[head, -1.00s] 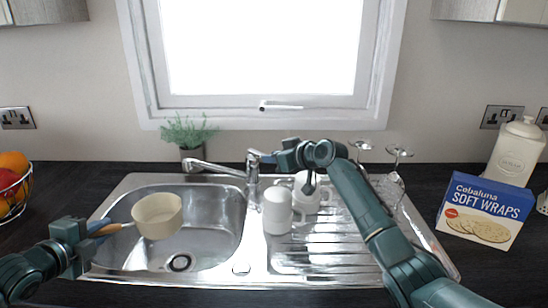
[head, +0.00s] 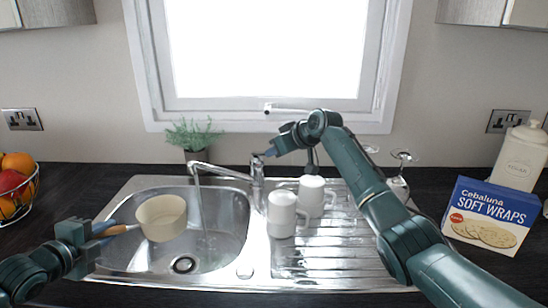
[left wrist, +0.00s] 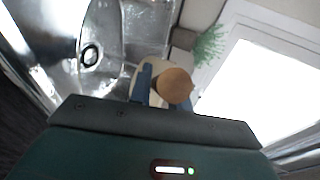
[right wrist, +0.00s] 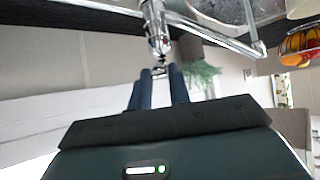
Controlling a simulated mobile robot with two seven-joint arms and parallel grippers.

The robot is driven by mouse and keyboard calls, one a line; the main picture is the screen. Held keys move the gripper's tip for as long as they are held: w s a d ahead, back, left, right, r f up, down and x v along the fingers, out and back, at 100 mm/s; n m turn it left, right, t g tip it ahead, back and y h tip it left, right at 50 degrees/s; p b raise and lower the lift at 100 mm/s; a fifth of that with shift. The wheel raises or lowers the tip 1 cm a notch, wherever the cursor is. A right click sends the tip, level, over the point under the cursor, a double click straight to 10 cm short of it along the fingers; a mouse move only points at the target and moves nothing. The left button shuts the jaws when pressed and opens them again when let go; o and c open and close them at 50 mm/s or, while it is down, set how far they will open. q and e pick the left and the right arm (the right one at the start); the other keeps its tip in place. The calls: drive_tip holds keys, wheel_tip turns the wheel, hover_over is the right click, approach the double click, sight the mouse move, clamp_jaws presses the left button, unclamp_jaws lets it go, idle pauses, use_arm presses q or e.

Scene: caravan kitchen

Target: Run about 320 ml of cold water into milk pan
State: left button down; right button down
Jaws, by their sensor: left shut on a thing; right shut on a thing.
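The cream milk pan (head: 161,219) hangs upright over the left part of the sink bowl. My left gripper (head: 108,231) is shut on its wooden handle (head: 124,229); the handle end also shows in the left wrist view (left wrist: 174,85). The chrome tap (head: 257,184) stands behind the sink, its spout (head: 222,171) pointing left. A thin water stream (head: 201,208) falls from the spout into the bowl, just right of the pan and apart from it. My right gripper (head: 268,153) is shut on the tap's lever, mostly hidden by the fingers. Any water inside the pan cannot be made out.
Two white mugs (head: 282,215) stand on the drainer (head: 330,262) right of the tap, below my right arm. Upturned glasses (head: 402,160) stand behind them. A plant (head: 193,136) is behind the spout. A wraps box (head: 491,216) and a fruit basket (head: 17,188) flank the sink.

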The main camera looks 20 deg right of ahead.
drive_tip(key=shift+w+a+r+g, duration=0.1)
drive_tip(key=shift+w+r+g, duration=0.05)
drive_tip(key=shift+r+g, duration=0.2)
drive_tip(key=c, duration=1.3)
unclamp_jaws()
drive_tip(key=v, duration=1.2)
drive_tip(key=shift+a, duration=0.1)
